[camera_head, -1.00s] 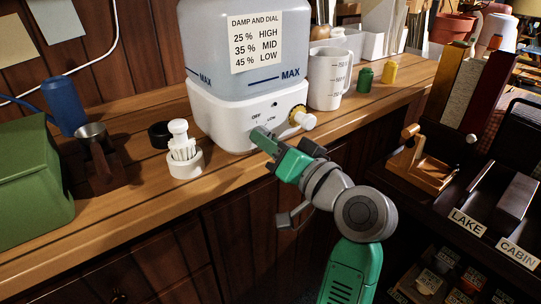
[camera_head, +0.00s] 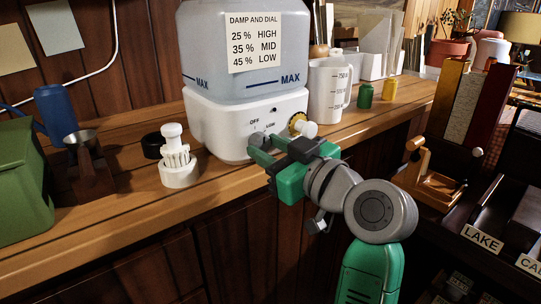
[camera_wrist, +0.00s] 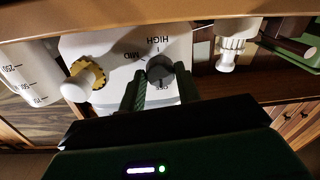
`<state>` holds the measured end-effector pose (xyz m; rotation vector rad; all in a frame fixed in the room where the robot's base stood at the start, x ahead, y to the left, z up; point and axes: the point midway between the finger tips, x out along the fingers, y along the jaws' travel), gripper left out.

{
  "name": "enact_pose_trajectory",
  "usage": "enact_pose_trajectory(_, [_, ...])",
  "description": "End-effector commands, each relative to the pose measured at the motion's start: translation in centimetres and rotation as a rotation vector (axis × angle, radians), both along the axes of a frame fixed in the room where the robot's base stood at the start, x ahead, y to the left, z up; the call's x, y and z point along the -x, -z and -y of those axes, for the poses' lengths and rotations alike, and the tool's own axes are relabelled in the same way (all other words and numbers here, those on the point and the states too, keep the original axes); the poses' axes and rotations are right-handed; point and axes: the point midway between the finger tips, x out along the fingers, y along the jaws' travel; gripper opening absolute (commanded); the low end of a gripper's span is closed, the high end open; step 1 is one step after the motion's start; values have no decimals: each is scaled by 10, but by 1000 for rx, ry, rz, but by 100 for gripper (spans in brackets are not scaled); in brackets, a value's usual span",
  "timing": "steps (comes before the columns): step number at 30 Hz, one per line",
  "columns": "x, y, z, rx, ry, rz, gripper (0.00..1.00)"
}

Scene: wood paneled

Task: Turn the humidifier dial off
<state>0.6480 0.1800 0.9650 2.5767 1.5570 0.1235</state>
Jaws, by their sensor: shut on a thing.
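The humidifier (camera_head: 222,135) has a white base and a translucent tank, and stands on the wooden counter. Its grey round dial (camera_wrist: 160,68) shows in the wrist view on the front face, with HIGH, MID and OFF marks around it. My gripper (camera_wrist: 160,78) has one dark green finger on each side of the dial and is shut on it. The dial's exact pointer setting is hard to read. The OFF and LOW labels show just above the fingers.
A yellow valve with a white knob (camera_head: 304,125) sticks out close beside the dial. A white brush in a round holder (camera_head: 178,172) stands to the left, a measuring jug (camera_head: 326,85) to the right. A green box (camera_head: 20,185) is at far left.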

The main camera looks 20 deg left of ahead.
Motion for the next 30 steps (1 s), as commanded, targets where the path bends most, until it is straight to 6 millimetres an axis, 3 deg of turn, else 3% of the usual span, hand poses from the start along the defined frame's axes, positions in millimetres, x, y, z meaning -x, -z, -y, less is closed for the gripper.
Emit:
enact_pose_trajectory(23, [0, -1, 0, 44, 0, 77, 10])
enact_pose_trajectory(24, [0, -1, 0, 44, 0, 77, 39])
enact_pose_trajectory(27, [0, -1, 0, 44, 0, 76, 55])
enact_pose_trajectory(30, [0, -1, 0, 45, 0, 76, 55])
